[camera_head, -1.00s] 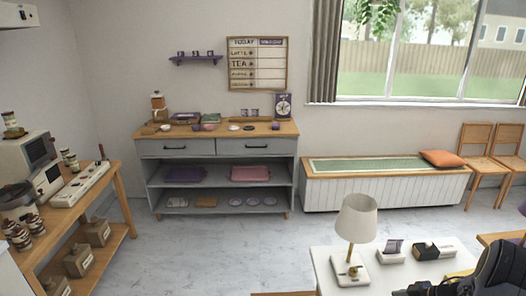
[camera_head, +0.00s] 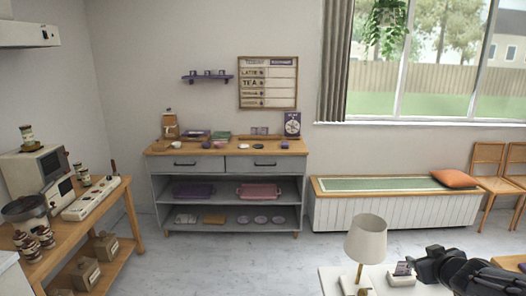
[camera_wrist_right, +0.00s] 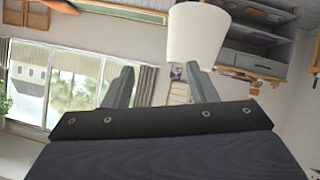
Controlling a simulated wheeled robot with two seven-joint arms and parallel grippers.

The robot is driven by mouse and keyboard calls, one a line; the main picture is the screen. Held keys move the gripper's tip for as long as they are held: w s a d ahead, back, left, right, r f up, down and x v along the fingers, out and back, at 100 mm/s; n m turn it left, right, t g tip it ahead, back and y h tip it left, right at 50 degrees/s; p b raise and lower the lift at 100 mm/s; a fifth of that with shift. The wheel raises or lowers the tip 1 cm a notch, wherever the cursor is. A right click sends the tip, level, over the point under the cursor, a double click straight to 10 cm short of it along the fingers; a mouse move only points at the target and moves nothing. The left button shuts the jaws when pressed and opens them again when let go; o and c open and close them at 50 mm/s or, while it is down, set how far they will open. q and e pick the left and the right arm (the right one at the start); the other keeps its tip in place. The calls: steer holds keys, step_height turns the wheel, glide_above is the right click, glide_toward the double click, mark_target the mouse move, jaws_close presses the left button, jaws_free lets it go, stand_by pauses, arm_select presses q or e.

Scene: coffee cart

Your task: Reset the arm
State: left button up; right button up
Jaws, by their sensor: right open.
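My right gripper (camera_head: 428,262) is at the lower right of the head view, above the right part of the white table. In the right wrist view its two fingers (camera_wrist_right: 160,88) stand apart with nothing held between them. The lamp's pale shade (camera_wrist_right: 196,34) shows beyond the fingers there. In the head view the lamp (camera_head: 366,240) stands on the white table (camera_head: 328,280), to the left of the gripper and apart from it. My left gripper does not show.
A small holder with a card (camera_head: 402,275) sits on the white table close to my right gripper. A grey cabinet (camera_head: 230,165) and a bench (camera_head: 390,208) stand along the back wall. A wooden side table (camera_head: 95,215) with coffee machines is at left. Open floor lies between.

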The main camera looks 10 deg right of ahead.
steer(key=s+a+r+m+g, duration=0.1)
steer(key=s+a+r+m, duration=0.2)
steer(key=s+a, duration=0.4)
steer(key=shift+s+r+g, duration=0.3)
steer(key=shift+s, duration=0.3)
steer(key=s+a+f+g+y, duration=0.1)
steer(key=s+a+y, duration=0.1)
steer(key=s+a, duration=0.4)
steer(key=s+a+f+g+y, duration=0.2)
steer(key=s+a, duration=0.4)
steer(key=a, duration=0.1)
steer(key=s+a+f+g+y, duration=0.1)
steer(key=s+a+y, duration=0.1)
steer(key=s+a, duration=0.4)
steer(key=shift+s+a+f+y, duration=0.15)
steer(key=shift+s+a+y, duration=0.05)
steer(key=shift+a, duration=0.2)
steer(key=shift+s+a+f+y, duration=0.1)
steer(key=shift+s+a+y, duration=0.1)
steer(key=shift+a, duration=0.15)
steer(key=shift+c, duration=0.3)
